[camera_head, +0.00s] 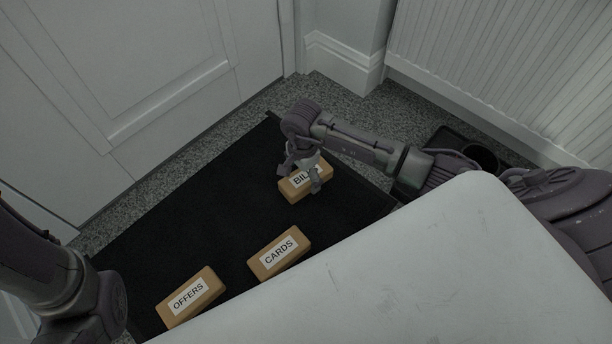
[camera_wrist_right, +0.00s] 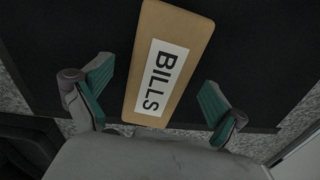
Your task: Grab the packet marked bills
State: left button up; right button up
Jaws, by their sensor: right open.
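The tan packet marked BILLS (camera_head: 293,187) lies on the black mat, the farthest of three packets in the head view. My right gripper (camera_head: 308,174) is over it and hides part of its label. In the right wrist view the BILLS packet (camera_wrist_right: 165,75) lies between the two spread fingers of my right gripper (camera_wrist_right: 157,97). The green finger pads stand clear of the packet on both sides, so the gripper is open and empty. My left arm shows at the lower left of the head view; its gripper fingers do not show.
Packets marked CARDS (camera_head: 264,265) and OFFERS (camera_head: 168,312) lie nearer on the black mat (camera_head: 190,220). A white surface (camera_head: 420,270) covers the lower right. A white door (camera_head: 120,80) and ribbed panel (camera_head: 490,50) stand behind. A dark tray (camera_head: 447,137) is at the right.

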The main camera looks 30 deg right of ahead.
notch_tip(320, 180, down, 2)
jog(key=shift+f+b, duration=0.1)
jog(key=shift+b, duration=0.3)
jog(key=c, duration=1.3)
jog(key=shift+r, duration=0.25)
